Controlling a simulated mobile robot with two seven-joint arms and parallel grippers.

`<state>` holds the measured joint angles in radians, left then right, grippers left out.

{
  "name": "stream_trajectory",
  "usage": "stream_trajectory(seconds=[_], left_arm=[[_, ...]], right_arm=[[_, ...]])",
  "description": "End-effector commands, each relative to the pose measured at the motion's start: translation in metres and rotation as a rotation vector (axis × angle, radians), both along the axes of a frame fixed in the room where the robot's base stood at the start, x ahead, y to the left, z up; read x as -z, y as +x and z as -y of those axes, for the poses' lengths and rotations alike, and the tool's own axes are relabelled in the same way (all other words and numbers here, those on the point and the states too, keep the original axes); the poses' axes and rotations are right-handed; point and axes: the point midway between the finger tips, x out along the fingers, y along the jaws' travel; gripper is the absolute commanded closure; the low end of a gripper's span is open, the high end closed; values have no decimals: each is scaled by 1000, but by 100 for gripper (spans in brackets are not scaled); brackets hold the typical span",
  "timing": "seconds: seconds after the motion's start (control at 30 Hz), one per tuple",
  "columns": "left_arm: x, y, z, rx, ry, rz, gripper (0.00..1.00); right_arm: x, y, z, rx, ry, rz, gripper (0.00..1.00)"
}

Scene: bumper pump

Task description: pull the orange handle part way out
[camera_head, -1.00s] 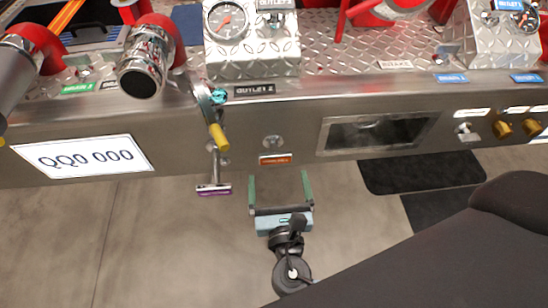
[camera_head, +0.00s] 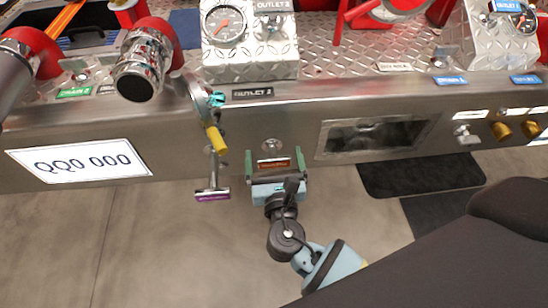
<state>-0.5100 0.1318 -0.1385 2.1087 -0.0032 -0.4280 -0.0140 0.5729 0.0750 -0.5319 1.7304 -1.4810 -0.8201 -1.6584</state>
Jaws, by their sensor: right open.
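The orange handle (camera_head: 275,164) is a small flat orange-red bar on the front of the metal bumper, just below a round metal fitting (camera_head: 271,146). My right gripper (camera_head: 274,160) is open, with one green-padded finger on each side of the handle. Gaps show between the fingers and the handle's ends, so it does not look gripped. The gripper's pale blue body lies just below the handle in the picture. My left gripper is not in view.
A purple T-shaped handle (camera_head: 212,195) sticks out close to the left of my right gripper. A yellow-tipped lever (camera_head: 216,139) hangs above it. A recessed metal box (camera_head: 376,136) and brass knobs (camera_head: 502,130) are to the right. Floor below the bumper is open.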

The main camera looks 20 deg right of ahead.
Motion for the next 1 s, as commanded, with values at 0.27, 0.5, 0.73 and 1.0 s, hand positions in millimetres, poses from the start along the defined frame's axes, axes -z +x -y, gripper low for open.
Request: stream_trajectory(seconds=[0.27, 0.5, 0.73, 1.0], left_arm=[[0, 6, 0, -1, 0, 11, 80], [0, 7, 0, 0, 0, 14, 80], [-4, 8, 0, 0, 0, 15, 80], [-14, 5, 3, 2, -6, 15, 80]], right_arm=[[0, 0, 0, 0, 0, 0, 28], [0, 0, 0, 0, 0, 0, 59], [0, -6, -2, 0, 1, -2, 68], [-1, -30, -9, -1, 1, -1, 68]])
